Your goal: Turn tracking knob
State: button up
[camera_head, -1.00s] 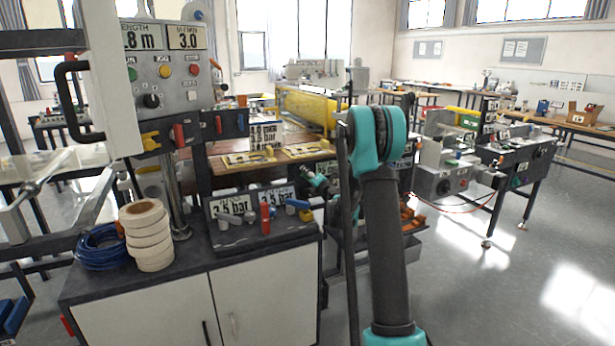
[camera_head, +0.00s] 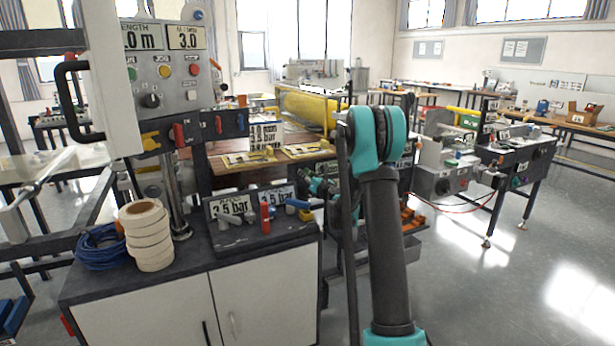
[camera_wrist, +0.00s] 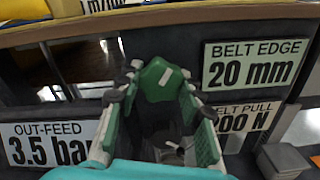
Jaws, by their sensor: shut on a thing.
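The tracking knob (camera_wrist: 158,80) is a green knob with a white pointer mark, on a dark panel in the wrist view. The mark leans to the right. My gripper (camera_wrist: 160,92) has its green-padded fingers on either side of the knob, shut on it. A "BELT EDGE 20 mm" display (camera_wrist: 254,64) is to the right of the knob. In the head view my gripper (camera_head: 322,186) is small, behind the bench with the bar displays, and my arm partly covers that area. The knob cannot be made out there.
In the wrist view, a "BELT PULL" display (camera_wrist: 240,117) sits at lower right and an "OUT-FEED 3.5 bar" display (camera_wrist: 50,143) at lower left. A wooden table edge (camera_wrist: 200,14) runs above. In the head view, tape rolls (camera_head: 147,235) stand on the near cabinet.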

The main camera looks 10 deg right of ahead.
jog(key=shift+n, duration=0.3)
jog(key=o, duration=1.2)
jog(key=v, duration=1.2)
jog(key=shift+r, duration=0.1)
